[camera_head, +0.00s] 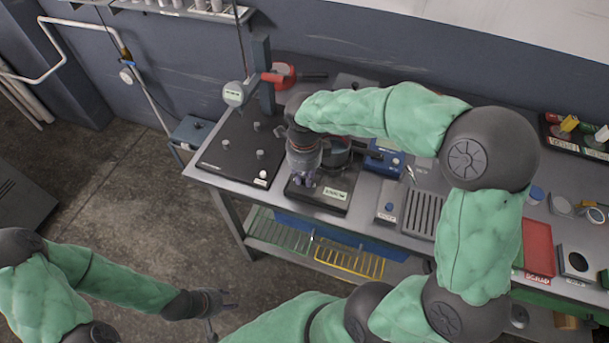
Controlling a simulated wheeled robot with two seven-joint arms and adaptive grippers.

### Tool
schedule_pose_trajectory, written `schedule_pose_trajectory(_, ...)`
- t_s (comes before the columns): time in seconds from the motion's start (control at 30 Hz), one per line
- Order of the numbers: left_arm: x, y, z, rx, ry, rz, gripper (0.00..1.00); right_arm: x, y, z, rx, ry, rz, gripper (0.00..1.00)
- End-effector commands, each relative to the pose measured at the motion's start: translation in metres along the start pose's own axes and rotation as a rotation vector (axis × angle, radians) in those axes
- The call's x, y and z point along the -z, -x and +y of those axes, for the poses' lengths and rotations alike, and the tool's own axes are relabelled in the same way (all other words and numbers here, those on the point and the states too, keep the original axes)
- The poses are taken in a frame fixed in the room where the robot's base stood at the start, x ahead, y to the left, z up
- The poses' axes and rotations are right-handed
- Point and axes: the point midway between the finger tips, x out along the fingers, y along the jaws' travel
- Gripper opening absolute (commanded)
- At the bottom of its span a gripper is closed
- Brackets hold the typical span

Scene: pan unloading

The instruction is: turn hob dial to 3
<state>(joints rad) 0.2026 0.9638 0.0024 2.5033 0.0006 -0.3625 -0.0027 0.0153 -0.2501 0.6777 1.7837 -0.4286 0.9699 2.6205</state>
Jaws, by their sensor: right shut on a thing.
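The hob (325,207) is a low black unit on the bench with a pale label on its front right. A dark round pan (338,150) is on it, partly hidden behind my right gripper. My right gripper (303,182) points down at the front left of the hob, its fingers shut on what appears to be the hob dial. The dial is hidden by the fingers, so its setting cannot be read. My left gripper (221,313) is open and empty, low in front of the bench, away from the hob.
A black plate with pegs and a gauge stand (264,85) is left of the hob. A small box with a blue button (388,210), a slotted grey plate (424,213) and a red tray (539,247) lie to the right. Wire baskets (348,260) sit on the shelf below.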

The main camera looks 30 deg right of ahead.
Motion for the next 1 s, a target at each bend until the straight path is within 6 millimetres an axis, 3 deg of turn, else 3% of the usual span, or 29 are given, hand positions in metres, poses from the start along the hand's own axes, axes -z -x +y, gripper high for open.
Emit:
schedule_pose_trajectory(0.67, 0.0, -0.0008, -0.0003, 0.0, 0.0, 0.0, 0.4, -0.0005, -0.0001, 0.0001, 0.0, -0.068, -0.001, 0.0)
schedule_pose_trajectory(0.7, 0.0, -0.0008, -0.0003, 0.0, 0.0, 0.0, 0.4, -0.0005, -0.0001, 0.0001, 0.0, -0.068, -0.001, 0.21)
schedule_pose_trajectory(0.8, 0.0001, -0.0008, -0.0003, 0.0, 0.0, 0.0, 0.4, -0.0005, 0.0, 0.0, 0.0, -0.067, -0.001, 0.42)
schedule_pose_trajectory(1.0, 0.0, -0.0008, -0.0003, 0.0, 0.0, 0.0, 0.4, -0.0004, 0.0, 0.0, 0.0, -0.067, 0.0, 0.42)
